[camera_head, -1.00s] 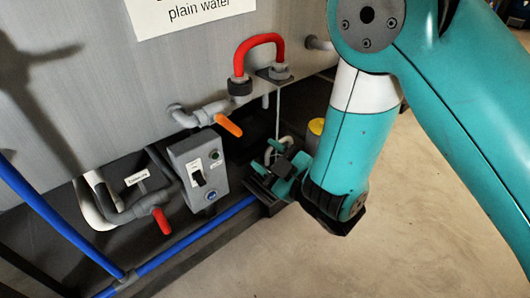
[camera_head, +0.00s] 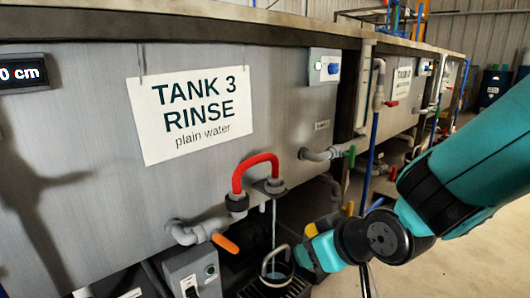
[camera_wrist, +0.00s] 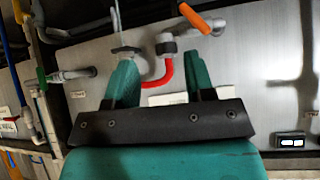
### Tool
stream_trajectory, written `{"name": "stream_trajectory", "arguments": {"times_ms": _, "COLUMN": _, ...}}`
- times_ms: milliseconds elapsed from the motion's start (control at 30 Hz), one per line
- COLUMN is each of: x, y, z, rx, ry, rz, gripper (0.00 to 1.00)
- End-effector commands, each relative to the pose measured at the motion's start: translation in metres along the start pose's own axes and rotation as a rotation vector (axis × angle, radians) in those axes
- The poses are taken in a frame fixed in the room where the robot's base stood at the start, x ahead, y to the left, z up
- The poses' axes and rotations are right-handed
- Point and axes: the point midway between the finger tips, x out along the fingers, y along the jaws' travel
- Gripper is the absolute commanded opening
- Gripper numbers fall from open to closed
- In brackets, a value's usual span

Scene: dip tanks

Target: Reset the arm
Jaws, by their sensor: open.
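My gripper (camera_head: 318,250) is teal and sits at the end of my arm at the lower right of the head view, in front of the pipework under the tank labelled Tank 3 Rinse (camera_head: 85,120). Part of the fingers is hard to make out there. In the wrist view my gripper (camera_wrist: 163,82) has its two teal fingers wide apart with nothing held between them. The red bent hose (camera_wrist: 158,78) shows behind the gap, along the tank face. It also shows in the head view (camera_head: 256,160), left of my gripper.
An orange-handled valve (camera_head: 225,243) and a grey switch box (camera_head: 192,275) are at the lower left. A container with a hoop handle (camera_head: 280,268) stands below the hose. A green-handled valve (camera_head: 350,156) is to the right. Open floor (camera_head: 480,265) lies at right.

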Motion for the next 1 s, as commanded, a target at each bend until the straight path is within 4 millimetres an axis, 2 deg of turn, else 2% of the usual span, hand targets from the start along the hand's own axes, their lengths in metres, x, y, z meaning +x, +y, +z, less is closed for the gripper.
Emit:
{"name": "stream_trajectory", "arguments": {"times_ms": 33, "x": -0.029, "y": -0.003, "z": -0.005, "rx": 0.041, "ry": -0.059, "rz": -0.033, "gripper": 0.49}}
{"name": "stream_trajectory", "arguments": {"times_ms": 100, "x": -0.061, "y": -0.013, "z": 0.001, "rx": 0.083, "ry": -0.16, "rz": -0.089, "gripper": 0.49}}
{"name": "stream_trajectory", "arguments": {"times_ms": 300, "x": -0.147, "y": -0.038, "z": 0.023, "rx": 0.121, "ry": -0.405, "rz": -0.212, "gripper": 0.49}}
{"name": "stream_trajectory", "arguments": {"times_ms": 467, "x": -0.209, "y": -0.054, "z": 0.042, "rx": 0.101, "ry": -0.572, "rz": -0.272, "gripper": 0.49}}
{"name": "stream_trajectory", "arguments": {"times_ms": 500, "x": -0.224, "y": -0.056, "z": 0.035, "rx": 0.098, "ry": -0.595, "rz": -0.277, "gripper": 0.49}}
{"name": "stream_trajectory", "arguments": {"times_ms": 767, "x": -0.276, "y": -0.057, "z": -0.023, "rx": 0.099, "ry": -0.594, "rz": -0.277, "gripper": 0.49}}
{"name": "stream_trajectory", "arguments": {"times_ms": 1000, "x": -0.339, "y": -0.057, "z": -0.089, "rx": 0.099, "ry": -0.594, "rz": -0.277, "gripper": 0.49}}
